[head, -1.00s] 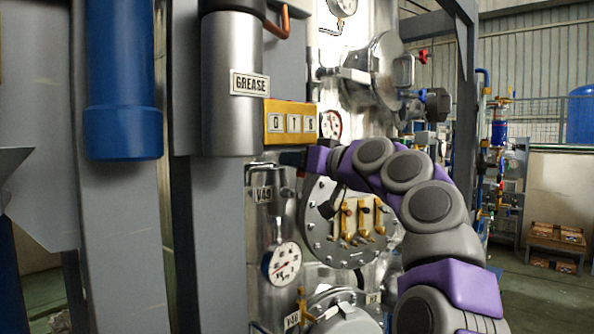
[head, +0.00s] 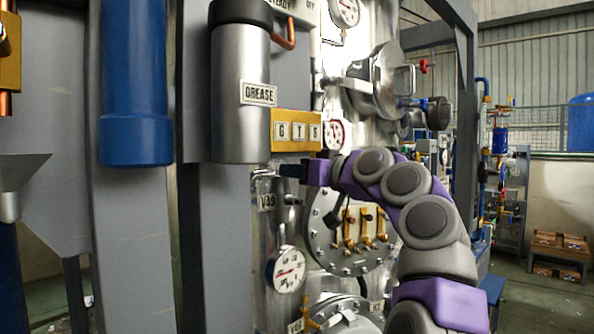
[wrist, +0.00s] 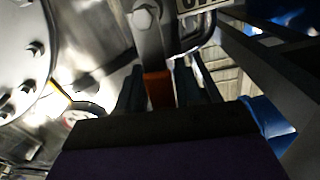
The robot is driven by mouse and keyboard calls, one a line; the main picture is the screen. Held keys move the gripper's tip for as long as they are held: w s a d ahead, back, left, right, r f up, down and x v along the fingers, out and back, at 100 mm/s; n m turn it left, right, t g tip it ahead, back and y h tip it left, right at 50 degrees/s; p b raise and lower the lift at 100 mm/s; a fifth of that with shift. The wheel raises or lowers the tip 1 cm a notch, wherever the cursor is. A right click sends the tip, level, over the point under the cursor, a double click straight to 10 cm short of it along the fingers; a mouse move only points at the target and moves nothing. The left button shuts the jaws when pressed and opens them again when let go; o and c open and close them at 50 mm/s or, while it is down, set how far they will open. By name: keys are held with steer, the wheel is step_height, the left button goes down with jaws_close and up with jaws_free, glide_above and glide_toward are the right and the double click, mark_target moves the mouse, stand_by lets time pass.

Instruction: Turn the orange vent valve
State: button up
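The orange vent valve (wrist: 158,88) shows in the wrist view as a grey metal lever with an orange end, bolted at its top. Its orange end lies between the two dark fingers of my gripper (wrist: 160,88). The fingers stand on either side of the lever, apart, with narrow gaps that are dark and hard to judge. In the head view my gripper (head: 292,170) points left, just below the yellow label block and above the V49 tag. The orange lever cannot be made out there.
A grey GREASE cylinder (head: 240,95) hangs just above and left of my gripper, with the yellow block (head: 296,131) beside it. A round gauge (head: 286,270) and a flange with brass valves (head: 362,228) are below. A grey post (head: 217,245) stands at left.

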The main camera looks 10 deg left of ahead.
steer(key=shift+o, duration=0.9)
steer(key=shift+r, duration=0.15)
steer(key=shift+s, duration=0.1)
steer(key=b+v, duration=0.3)
steer(key=v, duration=1.4)
steer(key=shift+d, duration=0.15)
steer(key=shift+f, duration=0.25)
